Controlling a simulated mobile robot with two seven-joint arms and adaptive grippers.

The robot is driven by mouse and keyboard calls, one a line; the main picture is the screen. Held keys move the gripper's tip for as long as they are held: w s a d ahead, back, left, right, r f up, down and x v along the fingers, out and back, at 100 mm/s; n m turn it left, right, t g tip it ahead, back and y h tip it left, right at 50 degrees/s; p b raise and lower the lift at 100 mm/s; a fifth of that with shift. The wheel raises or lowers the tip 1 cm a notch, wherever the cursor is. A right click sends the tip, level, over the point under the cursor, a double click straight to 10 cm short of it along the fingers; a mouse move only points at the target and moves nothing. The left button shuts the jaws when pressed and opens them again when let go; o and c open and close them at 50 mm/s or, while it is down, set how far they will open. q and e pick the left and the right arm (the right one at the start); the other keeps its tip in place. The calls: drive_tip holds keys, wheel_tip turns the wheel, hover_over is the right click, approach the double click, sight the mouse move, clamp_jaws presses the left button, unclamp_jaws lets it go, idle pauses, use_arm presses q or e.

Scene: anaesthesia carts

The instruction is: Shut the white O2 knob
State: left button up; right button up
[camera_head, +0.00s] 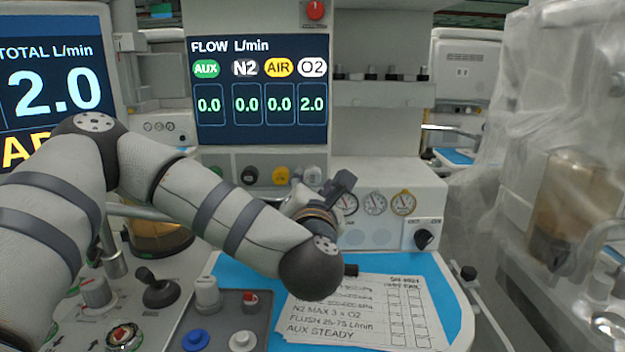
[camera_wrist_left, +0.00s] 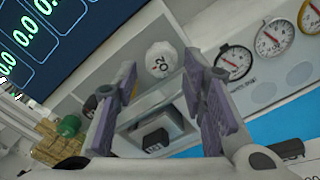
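The white O2 knob (camera_head: 312,175) is on the front panel under the flow display, at the right end of the knob row. In the left wrist view the knob (camera_wrist_left: 161,58), marked O2, shows beyond and between my fingertips. My left gripper (camera_head: 341,184) is beside the knob in the head view. In the left wrist view its two purple-padded fingers (camera_wrist_left: 160,82) are apart, with nothing between them that I can see held. Whether a finger touches the knob cannot be told. The flow display (camera_head: 258,90) reads 2.0 under O2 and 0.0 elsewhere. My right gripper is not in view.
Black (camera_head: 249,175) and yellow (camera_head: 281,175) knobs stand left of the O2 knob. Round gauges (camera_head: 375,203) are to its right. Below lies a blue tray (camera_head: 447,310) with a printed card (camera_head: 360,312). A clear plastic-draped cart stands at the right.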

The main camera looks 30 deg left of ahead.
sight(312, 178)
use_arm(q)
drive_tip(key=x, duration=0.3)
drive_tip(key=shift+w, duration=0.15)
drive_tip(key=shift+c, duration=0.3)
drive_tip(key=c, duration=0.8)
drive_tip(key=shift+m, duration=0.3)
